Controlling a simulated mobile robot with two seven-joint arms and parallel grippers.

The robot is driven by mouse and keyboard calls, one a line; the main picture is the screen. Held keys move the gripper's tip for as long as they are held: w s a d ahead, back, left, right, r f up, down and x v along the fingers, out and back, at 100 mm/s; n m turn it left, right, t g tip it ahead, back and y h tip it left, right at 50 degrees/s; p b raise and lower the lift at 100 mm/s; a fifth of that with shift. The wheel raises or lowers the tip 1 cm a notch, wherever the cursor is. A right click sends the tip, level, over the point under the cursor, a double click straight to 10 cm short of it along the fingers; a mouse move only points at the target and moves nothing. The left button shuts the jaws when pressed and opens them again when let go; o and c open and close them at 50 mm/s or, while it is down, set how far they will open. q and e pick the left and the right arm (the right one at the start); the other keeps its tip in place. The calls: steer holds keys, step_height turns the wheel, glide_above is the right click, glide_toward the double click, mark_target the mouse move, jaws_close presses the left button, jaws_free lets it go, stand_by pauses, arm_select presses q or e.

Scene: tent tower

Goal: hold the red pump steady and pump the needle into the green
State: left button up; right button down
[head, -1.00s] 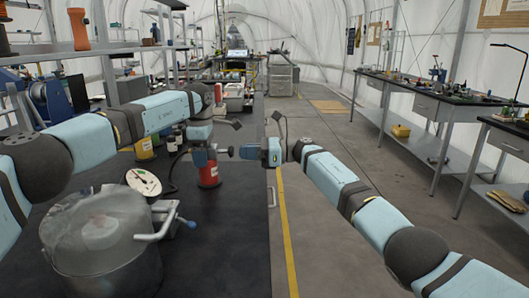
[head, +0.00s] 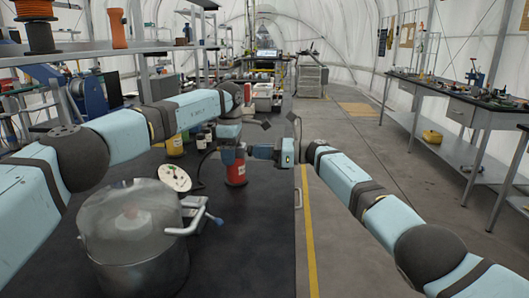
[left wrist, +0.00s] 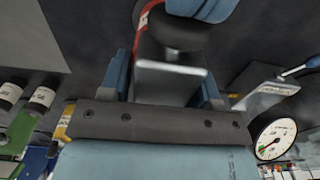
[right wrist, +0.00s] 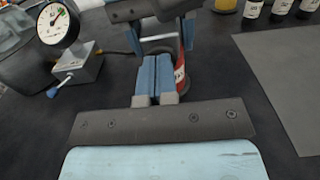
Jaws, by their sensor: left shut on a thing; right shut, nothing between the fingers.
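The red pump (head: 236,172) stands on the dark bench with its top under my left gripper (head: 230,148). In the left wrist view, my left gripper's blue fingers (left wrist: 167,85) are shut on a grey block with a black top, which seems to be the pump's upper part. My right gripper (head: 250,151) is shut and empty, just right of the pump's top; its fingers also show in the right wrist view (right wrist: 155,80), in front of the pump (right wrist: 181,65). The round gauge (head: 174,177) is clear in the left wrist view (left wrist: 274,139); its exact needle reading is too small to tell.
A large pot with a clear lid (head: 132,235) stands on the bench (head: 250,250), left of the pump. Small bottles (head: 203,138) and a yellow container (head: 175,146) stand behind.

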arm_select(q)
steer(key=shift+d, duration=0.25)
arm_select(e)
steer(key=shift+s+a, duration=0.1)
arm_select(q)
steer(key=shift+a, duration=0.1)
arm_select(e)
steer(key=d, duration=1.4)
steer(key=shift+d, duration=0.15)
stand_by(0.4)
arm_select(q)
steer(key=o, duration=1.3)
steer(key=shift+c, duration=0.2)
